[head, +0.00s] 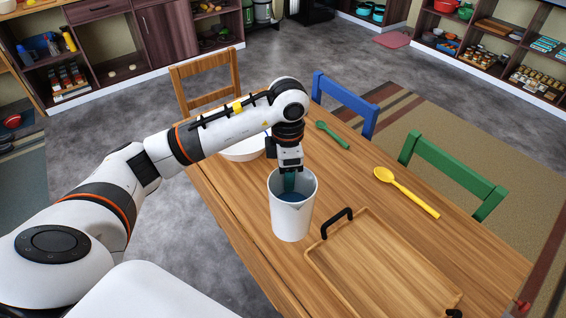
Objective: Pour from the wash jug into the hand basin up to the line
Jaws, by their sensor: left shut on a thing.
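The wash jug (291,218) is a tall white vessel with dark blue liquid inside, near the table's left side. It looks upright; I cannot tell whether its base touches the table. My left gripper (289,178) points down at the jug's mouth and is shut on the jug, at its far rim. The hand basin (243,153) is a white bowl on the table behind the jug, to its left. My left arm covers much of the basin, and its inside and any line are hidden. My right gripper is not in view.
A wooden tray (335,266) with black handles lies right of the jug. A green spoon (332,135) and a yellow spoon (407,192) lie farther back on the wooden table (350,185). Wooden, blue and green chairs stand around it. The tabletop between jug and spoons is clear.

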